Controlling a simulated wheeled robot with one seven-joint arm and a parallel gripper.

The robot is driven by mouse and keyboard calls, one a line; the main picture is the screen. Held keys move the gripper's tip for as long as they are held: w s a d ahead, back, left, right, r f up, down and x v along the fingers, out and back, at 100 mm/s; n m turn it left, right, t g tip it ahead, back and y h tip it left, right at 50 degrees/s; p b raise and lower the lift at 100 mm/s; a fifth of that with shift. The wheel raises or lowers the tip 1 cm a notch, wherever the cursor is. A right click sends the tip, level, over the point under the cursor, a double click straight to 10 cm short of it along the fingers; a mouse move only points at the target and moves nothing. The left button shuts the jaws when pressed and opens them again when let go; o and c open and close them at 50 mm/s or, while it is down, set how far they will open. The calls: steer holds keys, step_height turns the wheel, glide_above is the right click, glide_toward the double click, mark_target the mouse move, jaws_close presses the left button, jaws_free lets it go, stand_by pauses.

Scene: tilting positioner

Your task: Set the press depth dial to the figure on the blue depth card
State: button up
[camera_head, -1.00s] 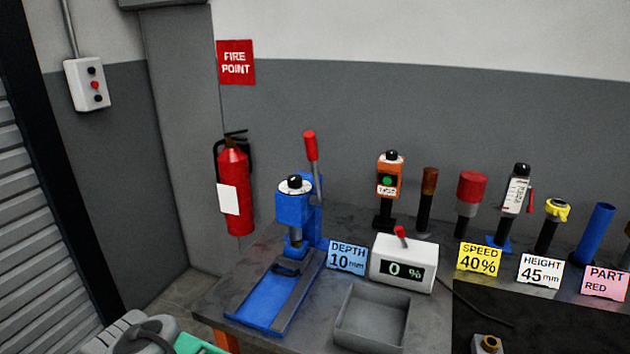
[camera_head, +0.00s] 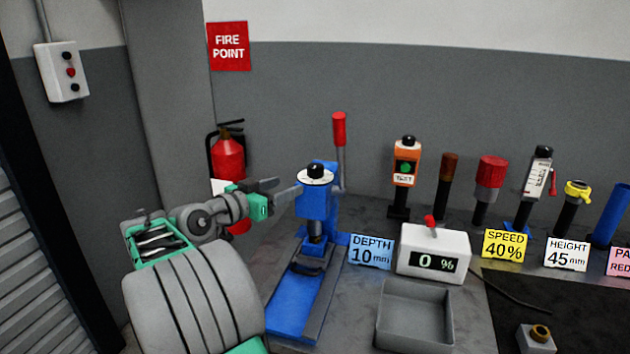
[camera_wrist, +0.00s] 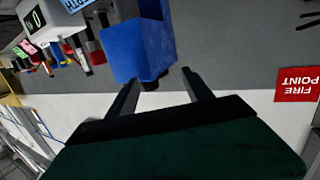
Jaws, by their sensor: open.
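The blue press (camera_head: 316,205) stands on the bench with a red-handled lever behind it. Its depth dial (camera_head: 314,175) is a white disc with a black knob on top of the press; its marks are too small to read. The blue depth card (camera_head: 371,251) reads DEPTH 10 mm, just right of the press. My gripper (camera_head: 285,190) is open and empty, reaching in from the left beside the press head, just short of or by the dial. In the wrist view the blue press head (camera_wrist: 137,45) shows beyond the open fingers (camera_wrist: 160,85); the dial's face is not clear there.
A white readout box (camera_head: 433,253) showing 0 % and a grey tray (camera_head: 415,315) stand right of the press. Several tools and cards, such as SPEED 40% (camera_head: 504,245), line the bench to the right. A fire extinguisher (camera_head: 228,158) hangs on the wall behind my arm.

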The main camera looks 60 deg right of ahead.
mark_target(310, 173)
steer(key=s, duration=0.1)
steer(key=s+d+r+m+g, duration=0.1)
steer(key=s+r+g, duration=0.1)
steer(key=shift+d+h, duration=0.25)
steer(key=shift+h, duration=0.15)
steer(key=p+x, duration=0.1)
steer(key=x, duration=0.6)
steer(key=shift+d+p, duration=0.15)
steer(key=shift+p, duration=0.15)
steer(key=shift+c, duration=0.2)
jaws_close()
